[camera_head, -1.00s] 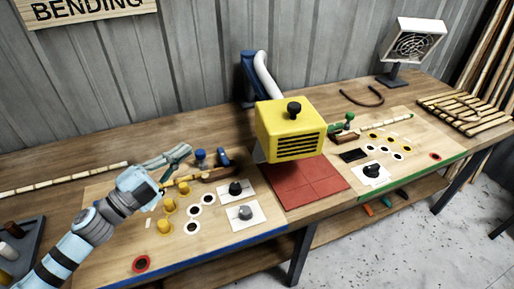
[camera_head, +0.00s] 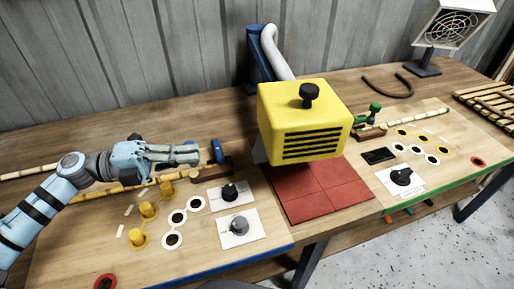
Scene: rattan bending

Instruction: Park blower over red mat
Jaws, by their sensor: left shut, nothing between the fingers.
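The yellow blower (camera_head: 298,115) has dark vent slots and a black knob (camera_head: 309,93) on top. A white hose (camera_head: 276,52) runs from it up to a blue post (camera_head: 262,62) at the wall. It hangs above the back part of the red mat (camera_head: 325,193), hiding some of it. My left gripper (camera_head: 192,154) is shut and empty, left of the blower and apart from it, over the back of the left board. My right gripper is not in view.
The left board (camera_head: 190,262) has yellow pegs (camera_head: 149,209), white rings and two dials. The right board (camera_head: 450,176) has rings, a dial (camera_head: 401,176) and a green clamp (camera_head: 375,111). A fan (camera_head: 453,24) stands at the back right. A bamboo rod (camera_head: 112,190) lies near my left arm.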

